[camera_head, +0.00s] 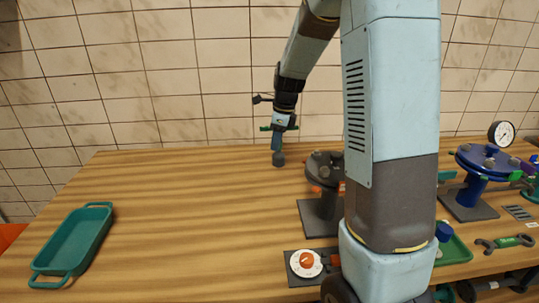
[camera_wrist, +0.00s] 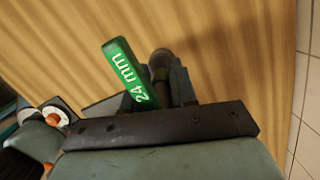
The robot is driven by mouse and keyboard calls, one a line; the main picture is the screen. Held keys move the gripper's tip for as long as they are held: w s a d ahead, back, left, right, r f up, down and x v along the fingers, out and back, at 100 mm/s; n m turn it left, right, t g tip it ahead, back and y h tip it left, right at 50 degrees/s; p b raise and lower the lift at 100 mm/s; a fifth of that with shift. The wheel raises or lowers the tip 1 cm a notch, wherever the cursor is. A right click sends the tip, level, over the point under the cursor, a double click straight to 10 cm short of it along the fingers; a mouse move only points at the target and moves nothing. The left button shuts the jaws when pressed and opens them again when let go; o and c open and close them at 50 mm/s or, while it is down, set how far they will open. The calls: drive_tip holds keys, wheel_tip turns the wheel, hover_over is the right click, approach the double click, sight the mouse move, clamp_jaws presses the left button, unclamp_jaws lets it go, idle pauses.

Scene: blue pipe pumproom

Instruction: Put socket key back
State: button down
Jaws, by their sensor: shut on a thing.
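The socket key (camera_head: 277,143) has a green handle and a dark round lower end. In the wrist view its green part, marked "24 mm" (camera_wrist: 127,72), lies at the jaws. My gripper (camera_head: 279,127) is shut on it and holds it roughly upright over the back middle of the wooden table. The dark end is close to the table top; I cannot tell whether it touches. The gripper also shows in the wrist view (camera_wrist: 155,97), where the jaws hide part of the key.
A teal tray (camera_head: 107,222) stands empty at the left. A dark flanged stand (camera_head: 318,218) and a white dial with an orange knob (camera_head: 306,263) are right of the gripper. A blue flanged pipe (camera_head: 473,190), a gauge (camera_head: 502,133) and a wrench (camera_head: 505,242) are farther right. The left-middle table is clear.

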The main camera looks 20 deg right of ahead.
drive_tip(key=w+f, duration=0.1)
drive_tip(key=f, duration=0.1)
drive_tip(key=w+f, duration=0.1)
drive_tip(key=f, duration=0.1)
drive_tip(key=w+f, duration=0.1)
drive_tip(key=f, duration=0.1)
drive_tip(key=shift+a+f, duration=0.3)
drive_tip(key=shift+a, duration=0.05)
drive_tip(key=c, duration=0.9)
unclamp_jaws()
